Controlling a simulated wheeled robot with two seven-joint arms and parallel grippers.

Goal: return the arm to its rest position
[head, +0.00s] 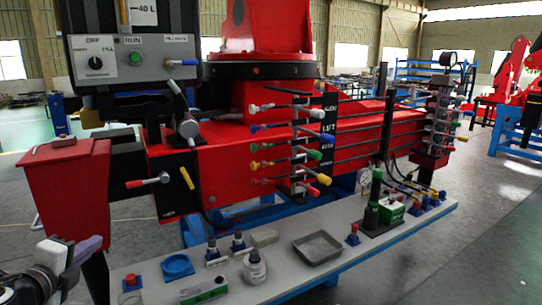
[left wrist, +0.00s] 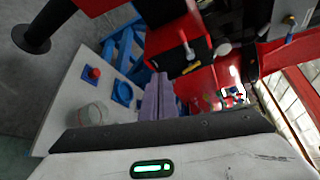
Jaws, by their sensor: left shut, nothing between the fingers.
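My left gripper (head: 88,248) is at the lower left of the head view, with pale purple fingers. It is beside the left end of the bench and below the red box of the crane stand (head: 230,170). In the left wrist view the two purple fingers of my left gripper (left wrist: 158,98) lie together, shut and empty. A red crane part (left wrist: 178,45) shows beyond them. My right gripper is in neither view.
Several coloured levers (head: 290,145) stick out from the crane. A control box (head: 133,55) stands at upper left. Open floor (head: 490,230) lies right.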

